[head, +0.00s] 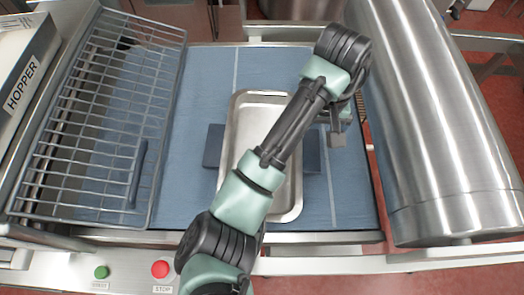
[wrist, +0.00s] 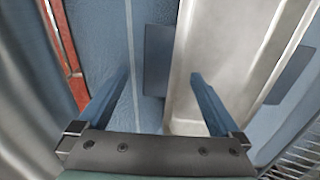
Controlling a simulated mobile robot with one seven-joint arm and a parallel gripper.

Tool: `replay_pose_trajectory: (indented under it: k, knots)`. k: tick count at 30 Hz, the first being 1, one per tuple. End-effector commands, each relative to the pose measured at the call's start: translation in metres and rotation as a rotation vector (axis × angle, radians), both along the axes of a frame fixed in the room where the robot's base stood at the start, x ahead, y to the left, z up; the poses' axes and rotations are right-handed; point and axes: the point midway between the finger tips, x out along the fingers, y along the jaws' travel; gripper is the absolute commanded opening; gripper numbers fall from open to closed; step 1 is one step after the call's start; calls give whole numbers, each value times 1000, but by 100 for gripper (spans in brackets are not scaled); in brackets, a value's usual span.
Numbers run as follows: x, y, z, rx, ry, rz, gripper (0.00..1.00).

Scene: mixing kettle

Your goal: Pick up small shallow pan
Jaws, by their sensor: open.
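The small shallow pan (head: 243,125) is a shiny silver rectangular pan lying lengthwise on the blue belt, and my arm crosses over its middle and hides part of it. In the wrist view the pan (wrist: 215,60) fills the right of centre. My gripper (head: 338,135) is to the right of the pan in the head view, partly hidden by my wrist. In the wrist view my gripper (wrist: 161,76) is open and empty. One finger overlaps the pan's image and the other is over the bare belt beside it. I cannot tell its height above the pan.
A dark blue flat piece (head: 213,146) sticks out on both sides of the pan. A wire rack (head: 95,130) stands at the left and a large steel cylinder (head: 430,120) at the right. Green (head: 101,272) and red (head: 160,269) buttons sit at the front edge.

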Motion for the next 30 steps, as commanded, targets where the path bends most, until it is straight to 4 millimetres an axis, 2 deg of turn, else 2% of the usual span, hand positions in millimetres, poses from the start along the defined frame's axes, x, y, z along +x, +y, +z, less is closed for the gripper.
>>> replay_pose_trajectory:
  k: [6, 8, 13, 21, 23, 30]
  knots:
    - [-2, 2, -24, -3, 3, 0, 100]
    - [-2, 5, -25, 1, 3, 2, 100]
    - [-2, 5, -49, 0, 1, -1, 100]
    - [-2, 5, -54, 0, -2, -2, 100]
    - [-2, 5, -54, 0, -2, -2, 93]
    - [-2, 5, -54, -1, -2, -2, 50]
